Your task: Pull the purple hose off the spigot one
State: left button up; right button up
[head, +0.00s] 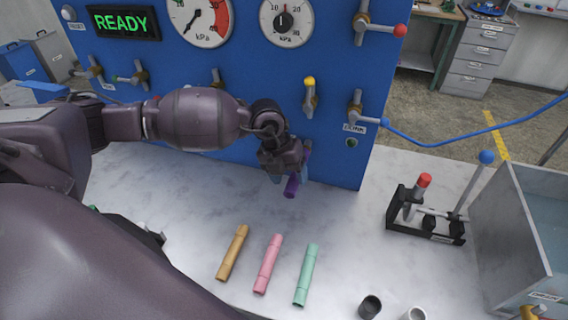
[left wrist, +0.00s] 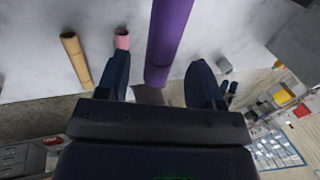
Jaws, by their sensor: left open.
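The purple hose (head: 292,187) shows as a short piece below my left gripper (head: 283,168), in front of the blue panel's lower part. In the left wrist view the purple hose (left wrist: 168,40) runs between the two spread fingers of my left gripper (left wrist: 160,62), with visible gaps on both sides. The gripper is open around it. I cannot tell whether the hose is on a spigot, and no label for spigot one is readable. My right gripper is in neither view.
The blue panel (head: 250,62) carries several valves. A blue hose (head: 450,143) runs right from one. Tan (head: 232,252), pink (head: 267,264) and green (head: 306,275) tubes lie on the table. A black rack (head: 428,223) and a grey bin (head: 510,222) stand at right.

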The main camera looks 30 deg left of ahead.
pick_arm(q)
jog(key=shift+b+x, duration=0.4)
jog(key=shift+x, duration=0.65)
jog(key=shift+c, duration=0.4)
jog(key=c, duration=1)
jog(key=shift+o, duration=1.4)
jog(key=c, duration=0.3)
jog(key=shift+s+d+p, duration=0.25)
jog(key=shift+s, duration=0.8)
jog(key=shift+s+d+p, duration=0.25)
jog(key=shift+s+d, duration=0.05)
jog(key=shift+s, duration=0.7)
